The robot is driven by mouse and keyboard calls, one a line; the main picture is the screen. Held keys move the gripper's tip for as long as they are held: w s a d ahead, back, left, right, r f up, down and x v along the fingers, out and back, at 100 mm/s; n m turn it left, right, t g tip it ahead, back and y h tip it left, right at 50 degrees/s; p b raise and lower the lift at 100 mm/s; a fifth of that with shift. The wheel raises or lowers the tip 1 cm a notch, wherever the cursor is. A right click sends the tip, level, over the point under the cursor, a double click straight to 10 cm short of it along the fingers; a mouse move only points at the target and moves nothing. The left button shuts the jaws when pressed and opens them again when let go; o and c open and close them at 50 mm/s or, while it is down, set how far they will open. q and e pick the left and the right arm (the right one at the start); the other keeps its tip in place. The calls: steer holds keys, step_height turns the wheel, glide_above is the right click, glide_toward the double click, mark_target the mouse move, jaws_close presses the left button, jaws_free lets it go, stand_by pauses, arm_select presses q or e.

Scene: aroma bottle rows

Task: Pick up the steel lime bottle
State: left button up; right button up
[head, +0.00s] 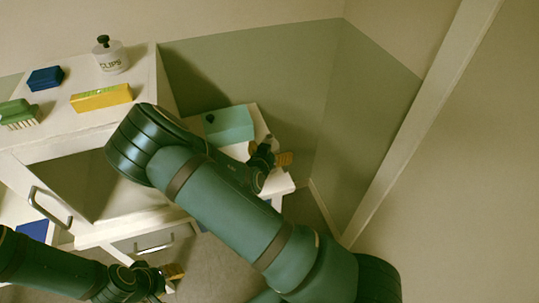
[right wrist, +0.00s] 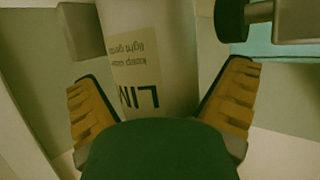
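A pale bottle (right wrist: 150,40) with a cream label reading "LIM", seen upside down, stands between the fingers of my right gripper (right wrist: 160,100) in the right wrist view. The two orange-padded fingers are apart, one on each side of the bottle, with a clear gap at the right finger. In the head view my right gripper (head: 277,158) is over the low white shelf at the right; the bottle is hidden there by my arm. My left gripper (head: 172,272) is low at the left, away from the bottle; its finger opening is too small to tell.
A teal box (head: 228,125) stands beside my right gripper. A dark knob-like part (right wrist: 245,18) is close to the right finger. The white cabinet top (head: 75,120) holds a yellow box (head: 101,97), a "CLIPS" jar (head: 112,62), a blue block (head: 46,78) and a green brush (head: 18,114).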

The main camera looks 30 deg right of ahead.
steer(key=c, duration=1.3)
steer(key=shift+r, duration=0.1)
